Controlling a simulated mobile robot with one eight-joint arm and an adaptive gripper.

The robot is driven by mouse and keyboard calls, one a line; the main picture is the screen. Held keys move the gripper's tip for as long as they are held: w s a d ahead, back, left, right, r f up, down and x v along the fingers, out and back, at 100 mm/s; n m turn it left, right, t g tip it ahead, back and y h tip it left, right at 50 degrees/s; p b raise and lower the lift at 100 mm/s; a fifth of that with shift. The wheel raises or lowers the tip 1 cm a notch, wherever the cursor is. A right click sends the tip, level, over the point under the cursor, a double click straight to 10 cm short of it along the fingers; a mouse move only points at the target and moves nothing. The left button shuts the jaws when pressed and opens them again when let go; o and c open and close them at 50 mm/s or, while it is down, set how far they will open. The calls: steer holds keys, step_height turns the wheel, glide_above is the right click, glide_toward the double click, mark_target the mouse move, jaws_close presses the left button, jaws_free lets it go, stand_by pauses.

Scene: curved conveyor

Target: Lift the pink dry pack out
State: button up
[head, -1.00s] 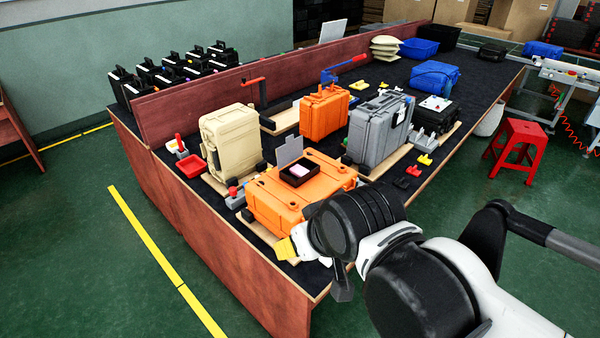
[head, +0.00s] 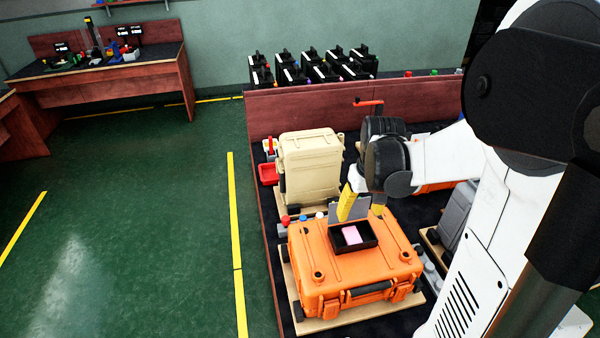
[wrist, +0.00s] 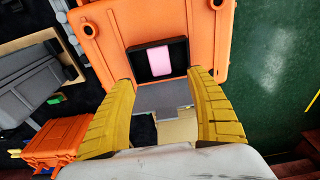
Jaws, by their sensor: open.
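The pink dry pack (head: 351,235) lies in a small open black box (head: 368,240) on top of an orange case (head: 312,265). In the wrist view the pink dry pack (wrist: 158,63) shows flat inside the black box (wrist: 136,60), beyond the fingertips. The box's grey lid (wrist: 165,95) stands open on the side nearer my gripper. My gripper (head: 361,203) has yellow fingers, open and empty, above and behind the box near the lid. In the wrist view my gripper (wrist: 160,76) has its fingers spread to either side of the lid.
A beige case (head: 310,160) stands behind the orange case. A grey case (head: 455,215) is to the right, partly hidden by my arm. Another orange case (wrist: 58,140) shows in the wrist view. Green floor (head: 150,220) is clear at the left.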

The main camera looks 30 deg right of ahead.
steer(key=b, duration=0.2)
glide_above(353, 235)
steer(key=f, duration=0.5)
steer(key=shift+s+a+f, duration=0.15)
steer(key=shift+s+f, duration=0.1)
steer(key=shift+f, duration=0.05)
steer(key=f, duration=0.2)
steer(key=f+b, duration=0.2)
steer(key=f, duration=0.1)
steer(key=shift+w+f, duration=0.3)
steer(key=shift+f, duration=0.05)
steer(key=shift+r, duration=0.1)
steer(key=c, duration=1.1)
